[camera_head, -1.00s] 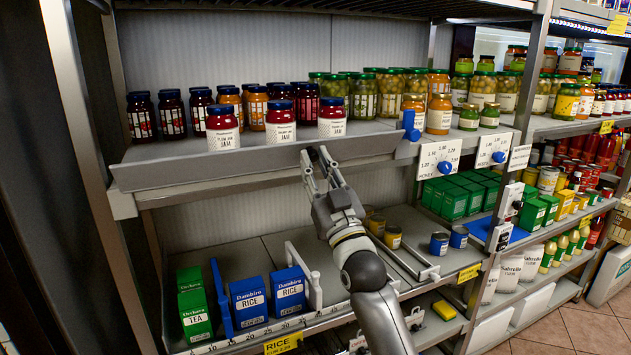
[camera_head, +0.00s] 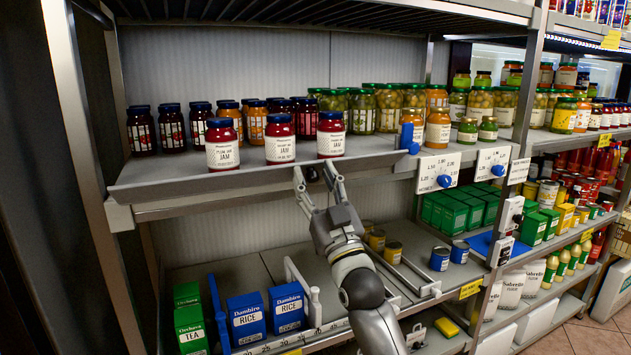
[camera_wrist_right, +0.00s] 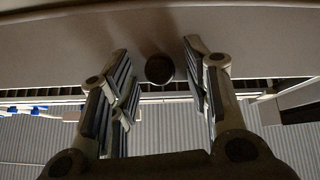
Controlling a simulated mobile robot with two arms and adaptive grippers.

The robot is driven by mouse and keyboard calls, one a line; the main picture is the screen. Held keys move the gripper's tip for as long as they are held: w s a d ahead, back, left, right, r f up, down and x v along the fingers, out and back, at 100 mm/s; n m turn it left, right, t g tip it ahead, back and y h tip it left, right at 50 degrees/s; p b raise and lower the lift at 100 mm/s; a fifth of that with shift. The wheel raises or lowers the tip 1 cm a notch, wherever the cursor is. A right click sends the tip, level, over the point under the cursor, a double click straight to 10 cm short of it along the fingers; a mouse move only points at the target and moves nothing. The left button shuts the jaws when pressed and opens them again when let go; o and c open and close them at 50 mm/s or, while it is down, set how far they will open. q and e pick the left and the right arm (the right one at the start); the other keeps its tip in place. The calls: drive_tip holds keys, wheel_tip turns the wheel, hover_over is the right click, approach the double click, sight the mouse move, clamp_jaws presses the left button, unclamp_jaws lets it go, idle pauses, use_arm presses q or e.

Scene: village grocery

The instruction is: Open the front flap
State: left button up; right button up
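The front flap (camera_head: 230,182) is a long grey panel along the front edge of the upper shelf. It fills the top of the right wrist view (camera_wrist_right: 80,45) as a pale band. A small dark round knob (camera_wrist_right: 159,68) sits on it. My right gripper (camera_head: 313,170) is at the flap, below the front jam jars. Its fingers are apart, one on each side of the knob in the right wrist view (camera_wrist_right: 160,75), with gaps between them and the knob. It holds nothing. My left gripper is not in view.
Three jam jars (camera_head: 279,140) stand close behind the flap, with more jars behind. Price dials (camera_head: 438,172) are to the right. Below are blue rice boxes (camera_head: 287,307), green tea boxes (camera_head: 190,330), a white divider (camera_head: 312,308) and small tins (camera_head: 393,252).

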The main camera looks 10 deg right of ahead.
drive_tip(key=v, duration=1.2)
